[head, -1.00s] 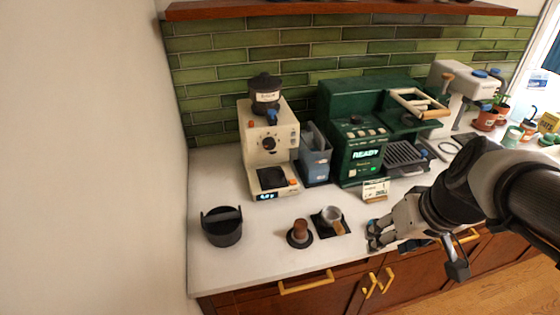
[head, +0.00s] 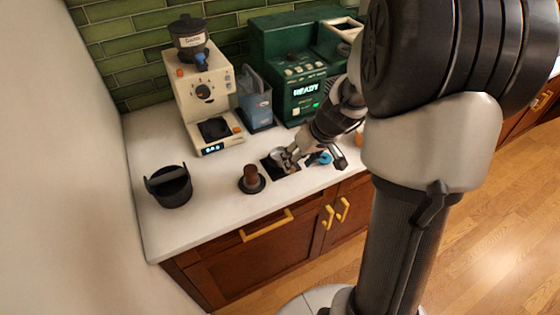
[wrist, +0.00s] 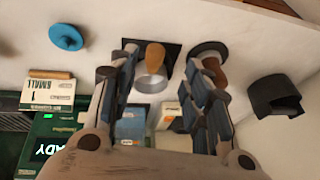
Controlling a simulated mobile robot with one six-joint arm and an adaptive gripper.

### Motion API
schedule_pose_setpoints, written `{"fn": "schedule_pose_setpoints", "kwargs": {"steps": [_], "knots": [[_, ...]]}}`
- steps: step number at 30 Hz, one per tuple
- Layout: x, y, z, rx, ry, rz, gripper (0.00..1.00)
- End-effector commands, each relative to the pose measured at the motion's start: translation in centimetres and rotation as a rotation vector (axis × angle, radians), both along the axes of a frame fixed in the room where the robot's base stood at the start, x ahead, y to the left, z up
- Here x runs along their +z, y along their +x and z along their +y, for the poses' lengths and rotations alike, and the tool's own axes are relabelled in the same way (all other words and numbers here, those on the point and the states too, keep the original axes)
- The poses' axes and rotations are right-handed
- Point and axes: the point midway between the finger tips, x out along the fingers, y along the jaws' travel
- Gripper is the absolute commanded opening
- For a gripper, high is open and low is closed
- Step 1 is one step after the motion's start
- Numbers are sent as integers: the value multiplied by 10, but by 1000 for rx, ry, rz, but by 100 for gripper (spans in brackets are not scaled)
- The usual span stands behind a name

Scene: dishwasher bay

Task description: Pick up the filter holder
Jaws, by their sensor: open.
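The filter holder is a metal cup with a wooden handle. In the wrist view the filter holder (wrist: 151,82) shows between my two fingers, its handle toward the top of the picture. In the head view the filter holder (head: 277,154) sits on a dark square mat (head: 291,171), partly hidden by my gripper. I cannot tell whether a finger touches the holder.
A brown-handled tamper (head: 251,178) stands close left of the mat. A black knock box (head: 172,188) is farther left. A blue round object (head: 323,158) lies to the right. A cream grinder (head: 206,100) and green espresso machine (head: 300,75) stand behind. A sign card (wrist: 48,90) shows in the wrist view.

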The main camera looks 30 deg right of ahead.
Motion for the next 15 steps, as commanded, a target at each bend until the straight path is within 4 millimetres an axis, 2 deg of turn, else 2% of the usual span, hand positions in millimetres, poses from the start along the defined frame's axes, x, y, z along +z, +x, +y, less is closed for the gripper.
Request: {"fn": "schedule_pose_setpoints", "kwargs": {"steps": [1, 8, 15], "knots": [[-7, 2, 1, 0, 1, 0, 44], [-17, 7, 2, 1, 1, 1, 44], [-50, 18, 0, 2, 1, 3, 44]]}}
